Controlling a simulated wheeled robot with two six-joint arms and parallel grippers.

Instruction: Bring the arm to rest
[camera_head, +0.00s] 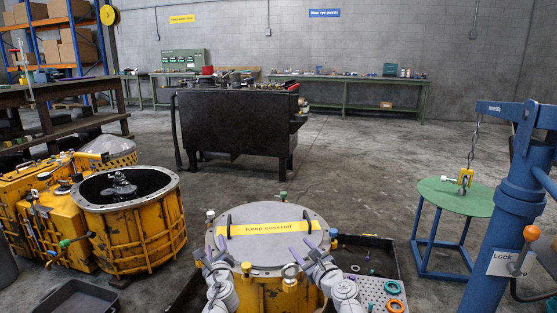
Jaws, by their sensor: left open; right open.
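My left gripper (209,253) is open at the bottom of the head view, at the near left edge of a round grey cover. My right gripper (301,250) is open at the cover's near right edge. Both jaws look empty; I cannot tell whether either touches the cover. The grey cover (266,256) lies flat on a yellow housing (270,292) and carries a yellow "Keep covered" strip (269,228) and two dark handles.
An open yellow housing (133,228) stands left. A green round table (453,194) and blue hoist (510,205) stand right. A black workbench (236,125) stands behind, with open floor between.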

